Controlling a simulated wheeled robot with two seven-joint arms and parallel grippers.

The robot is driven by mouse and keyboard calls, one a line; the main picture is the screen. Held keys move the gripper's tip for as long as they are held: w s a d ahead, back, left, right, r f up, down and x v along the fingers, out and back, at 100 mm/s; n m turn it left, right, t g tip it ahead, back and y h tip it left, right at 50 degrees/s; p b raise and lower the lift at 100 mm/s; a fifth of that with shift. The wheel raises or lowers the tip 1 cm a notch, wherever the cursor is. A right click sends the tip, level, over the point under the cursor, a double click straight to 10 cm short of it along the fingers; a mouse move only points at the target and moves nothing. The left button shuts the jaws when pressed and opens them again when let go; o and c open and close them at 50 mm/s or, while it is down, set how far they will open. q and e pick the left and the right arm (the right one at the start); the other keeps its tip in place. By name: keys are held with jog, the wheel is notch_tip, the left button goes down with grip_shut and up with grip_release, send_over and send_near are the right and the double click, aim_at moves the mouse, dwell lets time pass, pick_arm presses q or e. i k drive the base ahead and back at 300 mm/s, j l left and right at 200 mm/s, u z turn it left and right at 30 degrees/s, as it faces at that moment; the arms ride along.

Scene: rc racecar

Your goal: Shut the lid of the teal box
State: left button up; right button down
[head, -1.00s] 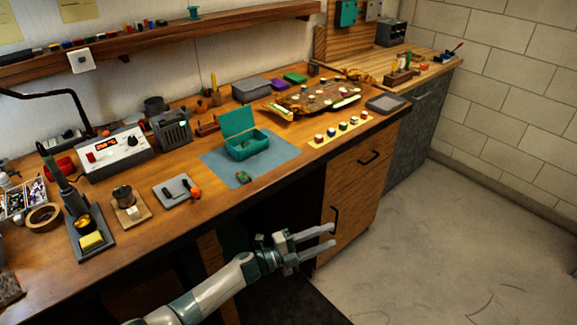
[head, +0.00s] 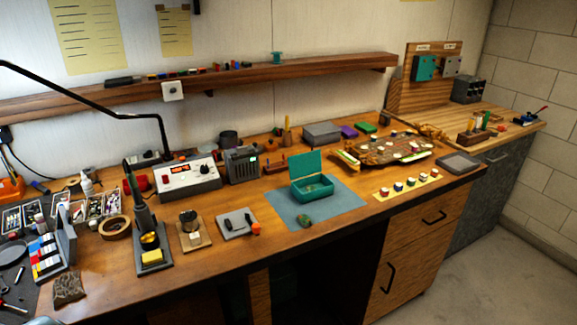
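The teal box (head: 313,188) stands on a blue-grey mat (head: 346,203) near the middle of the workbench. Its lid (head: 305,166) is open and stands up at the back, leaning slightly. The inside of the box shows as open, with something small in it that I cannot make out. A small dark green item (head: 304,221) lies on the mat's front edge, in front of the box. Neither gripper is in view.
A racecar chassis (head: 395,150) and a yellow strip with several small pieces (head: 408,187) lie right of the mat. A grey pad with an orange-tipped tool (head: 238,223), a soldering stand (head: 151,243) and a power supply (head: 188,177) are to the left. Drawers (head: 415,240) are below.

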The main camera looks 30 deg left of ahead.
aim_at(308, 163)
jog(key=l, duration=0.3)
jog(key=i+l+u, duration=0.15)
jog(key=l, duration=0.15)
jog(key=u, duration=1.7)
